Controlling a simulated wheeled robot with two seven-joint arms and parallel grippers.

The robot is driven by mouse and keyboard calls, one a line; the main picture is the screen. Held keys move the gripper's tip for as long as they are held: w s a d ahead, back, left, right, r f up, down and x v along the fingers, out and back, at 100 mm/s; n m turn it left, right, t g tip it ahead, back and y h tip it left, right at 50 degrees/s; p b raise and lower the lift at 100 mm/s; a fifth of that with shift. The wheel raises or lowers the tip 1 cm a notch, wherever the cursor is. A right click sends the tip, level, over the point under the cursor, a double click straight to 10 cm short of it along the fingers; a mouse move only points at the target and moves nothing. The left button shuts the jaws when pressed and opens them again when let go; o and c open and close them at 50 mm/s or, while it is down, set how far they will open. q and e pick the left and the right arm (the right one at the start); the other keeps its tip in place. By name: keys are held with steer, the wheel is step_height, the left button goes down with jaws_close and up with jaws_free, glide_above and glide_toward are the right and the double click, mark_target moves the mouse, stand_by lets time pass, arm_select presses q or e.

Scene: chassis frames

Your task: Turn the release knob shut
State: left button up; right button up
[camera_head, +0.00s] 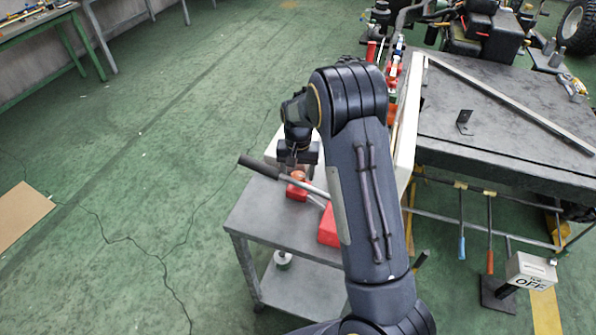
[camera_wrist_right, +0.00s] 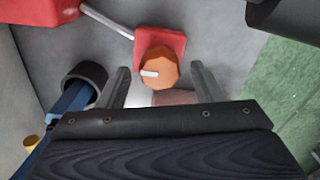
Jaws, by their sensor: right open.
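The release knob (camera_wrist_right: 158,68) is round and orange with a white mark, set on a small red block (camera_wrist_right: 168,42). In the head view the knob (camera_head: 298,175) is small and partly covered by my right gripper (camera_head: 297,158). The right wrist view shows my right gripper (camera_wrist_right: 160,68) open, its two fingers apart on either side of the near part of the knob. I cannot tell whether a finger touches it. Nothing is held. My left gripper is out of view.
A lever with a black grip (camera_head: 258,166) passes close to the knob. A larger red body (camera_head: 328,230) sits on the grey cart (camera_head: 262,222). The big dark workbench (camera_head: 510,120) stands to the right. Green floor (camera_head: 140,200) is open at left.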

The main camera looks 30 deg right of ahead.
mark_target(298, 175)
steer(key=shift+r, duration=0.1)
step_height(298, 175, up, 7)
steer(key=shift+b, duration=0.45)
steer(key=shift+r, duration=0.3)
steer(key=shift+s+r, duration=0.1)
steer(key=s+a+r+n+t+y, duration=0.1)
steer(key=s+a+r+t+y, duration=0.15)
steer(key=s+r, duration=0.4)
steer(key=s+a+r+n+t+y, duration=0.1)
steer(key=s+a+r, duration=0.2)
steer(key=s, duration=0.7)
steer(key=s+a+n+t, duration=0.1)
steer(key=s+a, duration=0.2)
steer(key=s, duration=0.3)
steer(key=s+a+f+n+t, duration=0.1)
steer(key=s+a+n, duration=0.1)
steer(key=s, duration=0.4)
steer(key=shift+s+a+f, duration=0.2)
steer(key=shift+s+a, duration=0.1)
steer(key=shift+a, duration=0.25)
